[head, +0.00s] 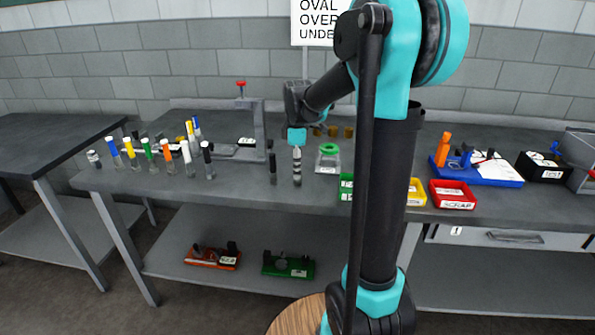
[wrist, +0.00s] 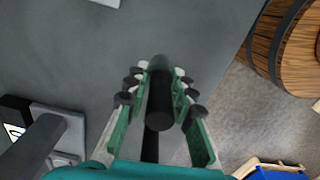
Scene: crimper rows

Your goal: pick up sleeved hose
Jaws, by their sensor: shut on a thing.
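My gripper (head: 297,150) is low over the front part of the bench, pointing down. In the wrist view the green fingers (wrist: 160,92) close around a dark, round-ended cylinder (wrist: 158,114), which looks like the sleeved hose. The fingers touch it on both sides, and its far part is partly hidden between them. In the head view a narrow, banded dark and light shape shows below the teal palm; I cannot tell hose from fingers there. A separate black cylinder (head: 272,168) stands upright just left of my gripper.
Several colour-capped tubes (head: 168,155) stand at the left. A press with a red knob (head: 241,84) is behind. A green ring on a stand (head: 328,150) is close right of my gripper. A red bin (head: 452,194) is farther right. A barrel (wrist: 275,45) stands beyond the bench edge.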

